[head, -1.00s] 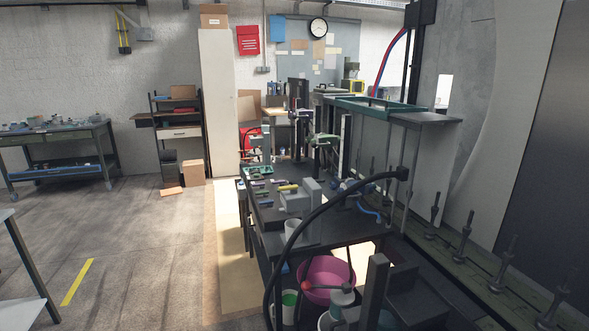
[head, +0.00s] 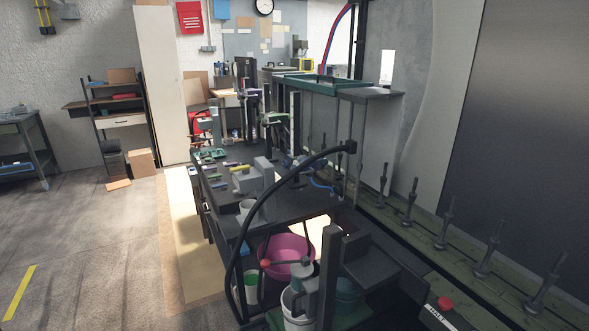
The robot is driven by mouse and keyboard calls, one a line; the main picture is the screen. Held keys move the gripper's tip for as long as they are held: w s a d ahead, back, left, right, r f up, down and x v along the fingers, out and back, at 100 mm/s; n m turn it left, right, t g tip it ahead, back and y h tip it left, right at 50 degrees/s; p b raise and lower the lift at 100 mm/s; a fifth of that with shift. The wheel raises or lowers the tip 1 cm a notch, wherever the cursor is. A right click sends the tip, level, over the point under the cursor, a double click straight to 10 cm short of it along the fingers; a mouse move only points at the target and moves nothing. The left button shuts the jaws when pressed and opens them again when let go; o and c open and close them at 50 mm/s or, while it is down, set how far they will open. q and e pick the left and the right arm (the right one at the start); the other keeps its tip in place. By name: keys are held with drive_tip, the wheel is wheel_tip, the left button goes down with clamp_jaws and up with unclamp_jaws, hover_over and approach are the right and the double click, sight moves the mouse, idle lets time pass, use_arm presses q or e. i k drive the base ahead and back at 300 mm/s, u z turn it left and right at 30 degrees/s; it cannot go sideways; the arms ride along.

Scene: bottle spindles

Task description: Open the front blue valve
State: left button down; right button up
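Small blue parts (head: 320,185) show at the right side of the dark workbench (head: 290,205), beside a black hose. They are too small to tell which is the front blue valve or how its handle is set. Neither of my grippers is in view.
A thick black hose (head: 300,166) arches over the bench front. Below stand a pink tub (head: 287,250), a white bucket (head: 298,315) and a dark machine with a red button (head: 446,303). A row of spindles (head: 445,222) lines the right. The floor (head: 100,255) at left is open.

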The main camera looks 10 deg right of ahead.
sight(223, 187)
drive_tip(key=u, duration=1)
drive_tip(key=i, duration=1.05)
drive_tip(key=z, duration=2.25)
